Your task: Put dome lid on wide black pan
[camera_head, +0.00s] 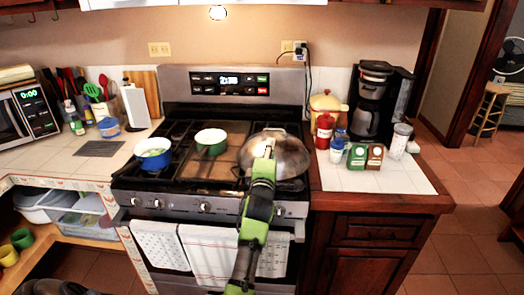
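The dome lid (290,153) is a shiny, silvery dome over the right front part of the stove. Dark metal shows below its right edge, but I cannot tell the wide black pan from the burner grate there, nor whether the lid rests on it.
A blue pot (153,160) and a green pot (211,149) stand on the stove (205,190). Towels (207,254) hang on the oven handle. Jars and small boxes (357,155) and a coffee maker (371,100) crowd the right counter. Its front strip (375,183) is clear.

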